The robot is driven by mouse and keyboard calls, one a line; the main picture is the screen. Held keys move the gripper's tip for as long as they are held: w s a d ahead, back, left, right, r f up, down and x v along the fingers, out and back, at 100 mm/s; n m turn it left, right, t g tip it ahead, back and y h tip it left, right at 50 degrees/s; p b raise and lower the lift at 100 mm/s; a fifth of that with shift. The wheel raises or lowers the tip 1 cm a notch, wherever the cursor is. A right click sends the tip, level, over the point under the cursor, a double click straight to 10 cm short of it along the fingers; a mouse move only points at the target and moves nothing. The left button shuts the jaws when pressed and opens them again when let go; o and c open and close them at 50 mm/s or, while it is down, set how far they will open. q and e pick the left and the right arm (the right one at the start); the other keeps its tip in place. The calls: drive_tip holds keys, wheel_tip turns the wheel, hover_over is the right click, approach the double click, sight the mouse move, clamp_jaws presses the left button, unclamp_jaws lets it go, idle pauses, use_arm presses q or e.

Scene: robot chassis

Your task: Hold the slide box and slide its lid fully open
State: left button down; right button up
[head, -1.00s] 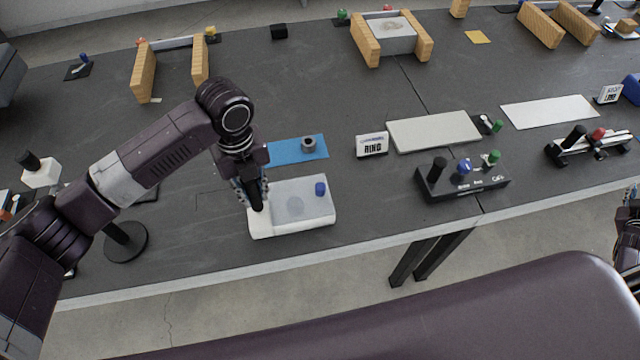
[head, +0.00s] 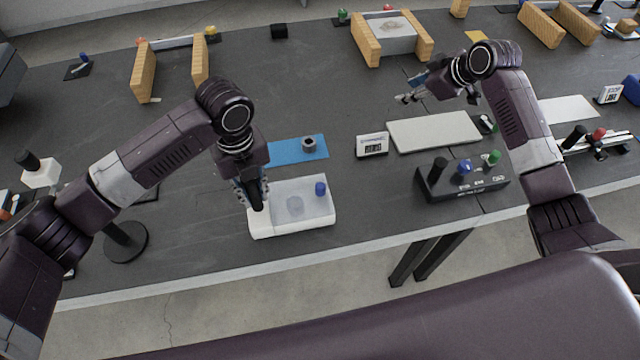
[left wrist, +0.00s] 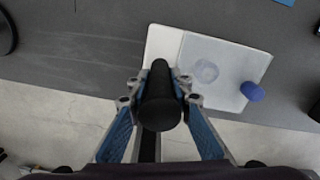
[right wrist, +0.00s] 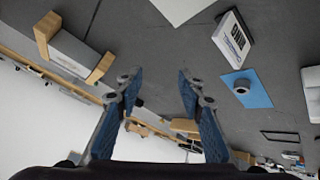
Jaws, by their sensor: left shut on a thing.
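The slide box (head: 291,229) is a white, low box near the table's front edge. Its greyish translucent lid (head: 312,204) lies over most of it and carries a blue knob (head: 320,188) toward the right; lid and knob also show in the left wrist view (left wrist: 228,58). My left gripper (head: 258,200) is at the box's left end, shut on a black upright handle (left wrist: 160,98) there. My right gripper (head: 408,98) is in the air above the table's middle, away from the box. Its fingers stand apart with nothing between them in the right wrist view (right wrist: 158,88).
A blue mat (head: 285,151) with a grey ring-shaped part (head: 308,145) lies behind the box. A small sign (head: 372,145), a pale board (head: 433,131) and a black control box (head: 463,184) stand to the right. The table between box and control box is clear.

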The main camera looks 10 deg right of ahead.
drive_tip(key=s+a+r+n+g+y, duration=0.1)
drive_tip(key=s+a+n+g, duration=0.15)
drive_tip(key=a, duration=0.45)
drive_tip(key=s+a+n+g+y, duration=0.1)
drive_tip(key=s+a+n, duration=0.15)
drive_tip(key=a, duration=0.45)
drive_tip(key=n+g, duration=0.4)
approach(321, 185)
drive_tip(key=x, duration=1)
drive_tip(key=shift+a+f, duration=0.15)
drive_tip(key=shift+f, duration=0.05)
clamp_jaws()
